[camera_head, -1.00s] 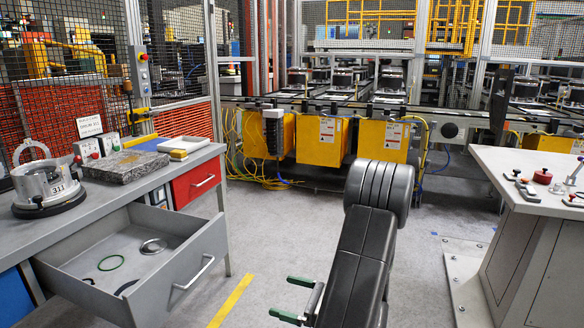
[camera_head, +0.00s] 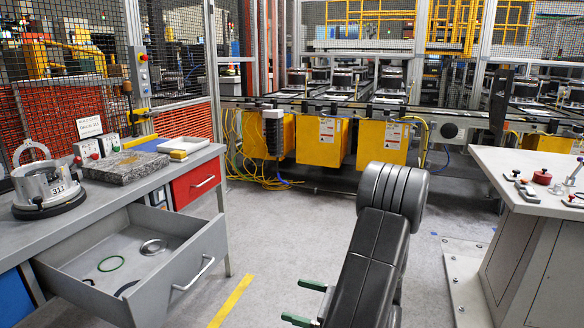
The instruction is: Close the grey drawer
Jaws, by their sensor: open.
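The grey drawer (camera_head: 178,284) stands pulled out from the grey workbench at the left. Its bar handle (camera_head: 195,273) is on the front panel. Inside lie a green ring (camera_head: 111,263), a round metal disc (camera_head: 153,247) and a dark curved piece partly hidden by the front panel. My gripper (camera_head: 302,302), with two green-tipped fingers, is at the bottom centre. It is open and empty, to the right of the drawer front and apart from it. The fingers point left, toward the drawer.
A shut red drawer (camera_head: 197,183) is beside the grey one in the workbench (camera_head: 116,199). A stone block, a round metal part and small control boxes stand on top. Another bench (camera_head: 520,184) is at the right. The floor between is clear, with a yellow line (camera_head: 231,301).

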